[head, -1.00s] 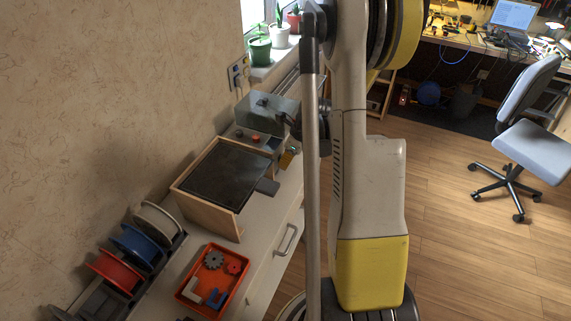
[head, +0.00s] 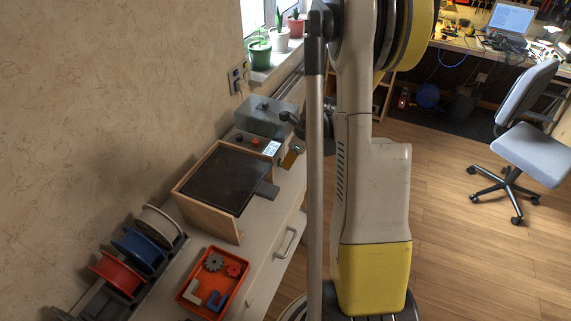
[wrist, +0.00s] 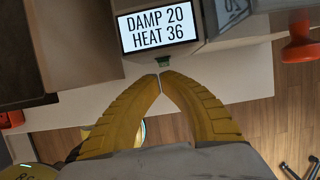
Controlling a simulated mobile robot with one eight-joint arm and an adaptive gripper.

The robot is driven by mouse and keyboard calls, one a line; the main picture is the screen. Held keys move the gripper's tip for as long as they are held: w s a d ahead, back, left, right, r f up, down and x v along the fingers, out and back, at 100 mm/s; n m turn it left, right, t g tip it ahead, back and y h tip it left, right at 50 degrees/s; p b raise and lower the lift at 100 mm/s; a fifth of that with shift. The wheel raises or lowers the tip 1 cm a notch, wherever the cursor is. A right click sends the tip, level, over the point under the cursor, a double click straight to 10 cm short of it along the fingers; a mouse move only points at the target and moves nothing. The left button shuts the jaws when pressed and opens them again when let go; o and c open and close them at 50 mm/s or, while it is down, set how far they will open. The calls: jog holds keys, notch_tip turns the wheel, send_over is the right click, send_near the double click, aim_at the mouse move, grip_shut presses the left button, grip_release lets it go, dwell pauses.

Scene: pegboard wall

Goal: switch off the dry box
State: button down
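The dry box is probably the grey unit with a see-through lid (head: 268,115) by the wall in the head view. Its lit display (head: 271,147) is on the front. In the wrist view the display (wrist: 157,27) reads DAMP 20, HEAT 36. In the head view my arm hides most of the gripper (head: 291,158).
A wooden-sided box with a dark top (head: 229,180) stands nearer on the cabinet. An orange tray (head: 212,283) of small parts and several filament spools (head: 137,247) are nearer still. Potted plants (head: 260,52) stand on the sill. A red-orange knob-like part (wrist: 300,45) shows in the wrist view.

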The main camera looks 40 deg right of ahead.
jog(key=s+r, duration=0.1)
jog(key=s+d+r+p, duration=0.1)
jog(key=s+r, duration=0.1)
jog(key=p+v, duration=0.3)
jog(key=v, duration=0.5)
jog(key=shift+w, duration=0.15)
